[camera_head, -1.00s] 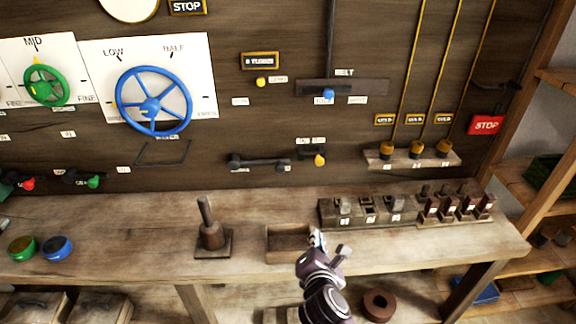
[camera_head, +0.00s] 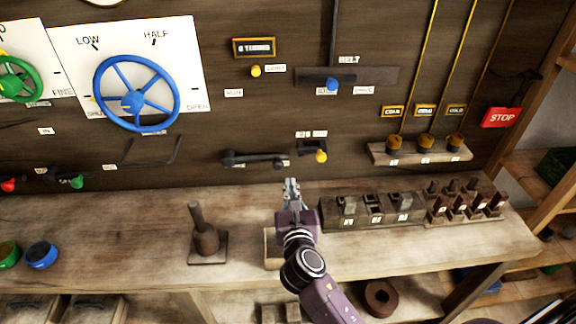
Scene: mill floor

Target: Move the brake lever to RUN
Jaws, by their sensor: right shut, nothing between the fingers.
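A dark lever (camera_head: 255,159), which looks like the brake lever, lies nearly level on the wooden wall panel, its pivot at the left end. A small white label (camera_head: 233,92) above the pivot appears to read RUN. My right gripper (camera_head: 291,184) is shut and empty, pointing up towards the panel. In the picture it is just below the lever's right end, apart from it. The right arm hides part of the bench and a wooden tray. My left gripper is not in view.
A yellow-knobbed lever (camera_head: 320,155) sits right of the dark lever. A blue-knobbed belt slider (camera_head: 332,84) is above. The blue handwheel (camera_head: 136,94) is at left. On the bench stand a wooden-handled tool (camera_head: 205,238) and a row of small blocks (camera_head: 372,209).

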